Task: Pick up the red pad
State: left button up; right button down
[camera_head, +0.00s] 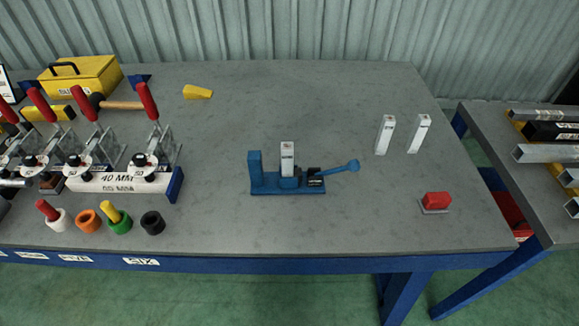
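The red pad (437,199) is a small red block near the right front edge of the grey table. It sits on a thin grey base piece. It stands apart from the other things, with clear table around it. Neither of my grippers shows in the head view, and nothing covers the pad.
The grey table (330,222) holds a blue lever fixture (258,180) in the middle. Two upright white blocks (384,135) (419,133) stand behind the pad. Clamps, coloured cups and a yellow toolbox (97,75) crowd the left. A second table (500,160) with metal bars is at right.

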aim_at(437, 201)
jog(key=z, duration=1.45)
jog(key=k+l, duration=0.05)
